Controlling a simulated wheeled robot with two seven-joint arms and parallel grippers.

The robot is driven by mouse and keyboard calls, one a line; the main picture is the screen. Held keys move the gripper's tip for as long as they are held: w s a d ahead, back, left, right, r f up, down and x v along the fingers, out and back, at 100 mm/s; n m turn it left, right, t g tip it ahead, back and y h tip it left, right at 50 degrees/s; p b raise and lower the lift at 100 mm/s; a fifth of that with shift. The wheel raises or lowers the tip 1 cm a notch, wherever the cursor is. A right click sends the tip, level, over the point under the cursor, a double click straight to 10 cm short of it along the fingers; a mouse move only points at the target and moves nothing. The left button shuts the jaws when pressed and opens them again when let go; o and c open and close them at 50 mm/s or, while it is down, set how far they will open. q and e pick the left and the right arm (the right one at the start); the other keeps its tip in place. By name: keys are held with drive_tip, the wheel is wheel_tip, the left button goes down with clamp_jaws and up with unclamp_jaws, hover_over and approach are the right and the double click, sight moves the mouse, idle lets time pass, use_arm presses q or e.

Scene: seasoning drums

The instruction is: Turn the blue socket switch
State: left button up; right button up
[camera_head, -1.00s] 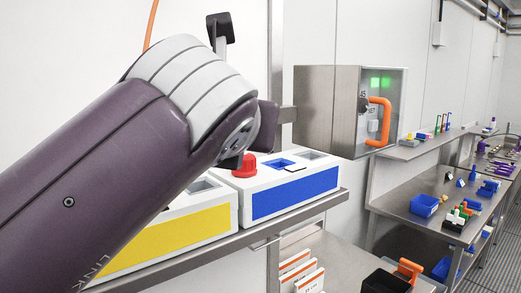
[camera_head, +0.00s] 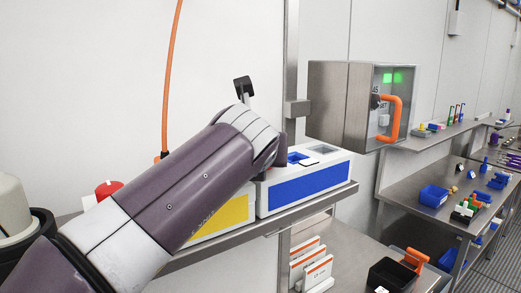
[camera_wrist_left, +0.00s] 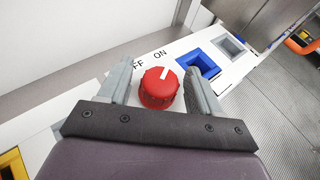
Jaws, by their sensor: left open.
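The blue-fronted socket box (camera_head: 310,186) sits on the steel shelf. Its red knob is hidden behind my left arm in the head view. In the left wrist view the red switch knob (camera_wrist_left: 157,92) stands between the two grey fingers of my left gripper (camera_wrist_left: 160,70), which is open. The white mark on the knob points up toward the printed ON label (camera_wrist_left: 160,54); the OFF label is partly covered by a finger. I cannot tell whether the fingers touch the knob. The blue socket (camera_wrist_left: 198,65) lies just right of it. My right gripper is out of view.
A yellow-fronted box (camera_head: 225,214) with a red knob (camera_head: 108,189) stands to the left, partly behind my arm. A steel cabinet (camera_head: 335,100) with an orange handle (camera_head: 394,120) hangs to the right. A black bin (camera_head: 388,275) is below.

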use_arm(q)
drive_tip(key=shift+w, duration=0.2)
drive_tip(key=shift+c, duration=0.9)
drive_tip(key=shift+w+f, duration=0.1)
drive_tip(key=c, duration=0.8)
